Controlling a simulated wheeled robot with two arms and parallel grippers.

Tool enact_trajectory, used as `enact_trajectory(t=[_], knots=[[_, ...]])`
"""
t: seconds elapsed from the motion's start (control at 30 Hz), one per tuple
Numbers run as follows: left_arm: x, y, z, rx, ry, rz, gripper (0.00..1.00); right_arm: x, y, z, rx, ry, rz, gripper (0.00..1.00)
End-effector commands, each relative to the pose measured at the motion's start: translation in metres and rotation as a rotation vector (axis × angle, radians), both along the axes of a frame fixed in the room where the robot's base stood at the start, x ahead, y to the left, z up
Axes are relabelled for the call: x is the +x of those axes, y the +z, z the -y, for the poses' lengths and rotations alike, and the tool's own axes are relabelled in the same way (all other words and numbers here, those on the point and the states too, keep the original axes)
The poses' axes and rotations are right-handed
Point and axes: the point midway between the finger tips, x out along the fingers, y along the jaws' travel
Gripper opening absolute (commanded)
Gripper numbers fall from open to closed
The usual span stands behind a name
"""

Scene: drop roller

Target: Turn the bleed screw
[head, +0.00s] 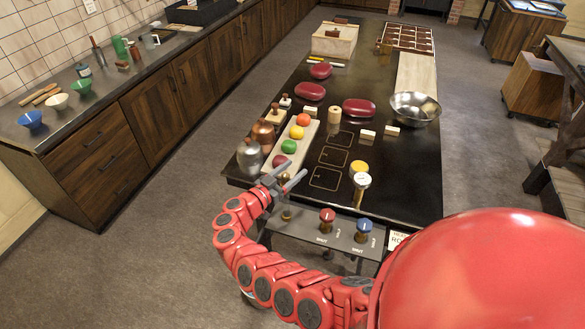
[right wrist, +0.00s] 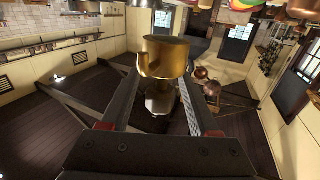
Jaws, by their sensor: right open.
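My right gripper (head: 297,168) is open, with a finger on each side of the fitting in the wrist view. I cannot tell whether either finger touches it. In the head view the gripper partly hides the fitting. My left gripper is not in view.
On the panel (head: 312,235) stand a red knob (head: 327,216) and a blue knob (head: 364,226) with SHUT and HALF labels. A white-faced gauge (head: 362,181) rises behind. A tray of coloured balls (head: 289,147) and metal canisters (head: 249,157) are close beyond my gripper.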

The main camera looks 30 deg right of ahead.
Motion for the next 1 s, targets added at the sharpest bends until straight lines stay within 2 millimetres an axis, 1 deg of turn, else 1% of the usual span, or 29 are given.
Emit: enact_trajectory(t=[0.27,0.3,0.37,0.4,0.57,0.6,0.63,0.87,1.0], knots=[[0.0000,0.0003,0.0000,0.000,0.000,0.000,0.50,0.0005,-0.0008,0.0021,0.001,0.000,0.000,0.62],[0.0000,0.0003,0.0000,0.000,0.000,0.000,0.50,0.0005,-0.0007,0.0022,0.000,0.000,0.000,0.58],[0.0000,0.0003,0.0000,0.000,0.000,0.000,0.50,0.0006,-0.0006,0.0021,0.000,0.000,0.000,0.47],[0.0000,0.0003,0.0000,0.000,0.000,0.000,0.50,0.0006,-0.0006,0.0021,0.000,0.001,0.000,0.40],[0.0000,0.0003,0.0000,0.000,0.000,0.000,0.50,0.0006,-0.0006,0.0020,0.000,0.001,0.000,0.11],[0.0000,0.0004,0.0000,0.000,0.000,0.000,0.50,0.0006,-0.0006,0.0020,0.000,0.001,0.000,0.04],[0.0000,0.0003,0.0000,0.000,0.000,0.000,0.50,0.0005,-0.0006,0.0019,0.000,0.001,0.000,0.00],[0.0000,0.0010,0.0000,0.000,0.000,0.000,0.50,0.0006,-0.0003,0.0018,0.001,0.003,0.000,0.00],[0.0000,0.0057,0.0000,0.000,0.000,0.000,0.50,0.0010,0.0002,0.0015,0.003,0.022,-0.002,0.00]])
